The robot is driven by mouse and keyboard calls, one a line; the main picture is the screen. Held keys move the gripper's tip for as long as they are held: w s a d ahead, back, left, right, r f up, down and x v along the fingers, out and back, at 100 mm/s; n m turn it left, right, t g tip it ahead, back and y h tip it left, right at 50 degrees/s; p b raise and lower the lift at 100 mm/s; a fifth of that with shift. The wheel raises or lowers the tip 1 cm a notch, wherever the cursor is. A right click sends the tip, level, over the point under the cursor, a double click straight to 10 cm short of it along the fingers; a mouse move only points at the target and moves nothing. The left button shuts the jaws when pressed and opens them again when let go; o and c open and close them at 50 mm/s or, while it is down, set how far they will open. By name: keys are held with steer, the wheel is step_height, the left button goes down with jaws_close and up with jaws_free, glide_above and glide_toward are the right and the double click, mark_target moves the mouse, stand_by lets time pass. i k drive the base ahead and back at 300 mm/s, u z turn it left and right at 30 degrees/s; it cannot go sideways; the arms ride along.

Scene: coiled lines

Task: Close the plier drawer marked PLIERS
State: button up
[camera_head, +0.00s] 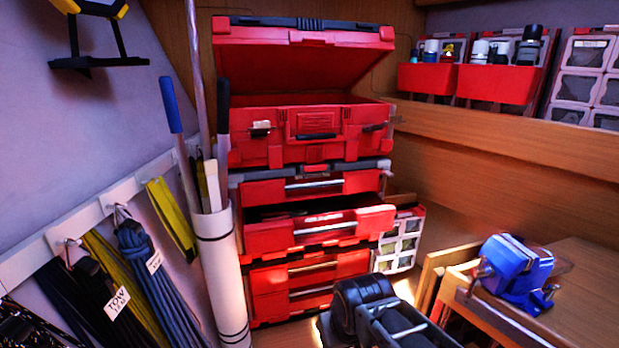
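A red tool chest stack (250,277) stands in the corner. One red drawer (278,235) at its middle is pulled out, with a silver handle bar on its front and dark contents showing behind the front. It has small pale lettering above the handle, too small to read, so I cannot confirm the PLIERS mark. The drawer above (262,192) sits further back, and the lower drawers (270,282) look shut. My dark arm end with my gripper (405,325) is low in front of the chest, apart from the open drawer. Its fingers are not clear enough to tell open or shut.
The top box lid (300,62) stands open. A white tube (222,280) holding poles stands close left of the drawers. Coiled lines (150,275) hang on the left wall. A wooden bench (590,300) with a blue vise (518,268) is at right.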

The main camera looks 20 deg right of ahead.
mark_target(328, 219)
steer(key=u, duration=0.65)
steer(key=k, duration=0.75)
steer(key=z, duration=0.7)
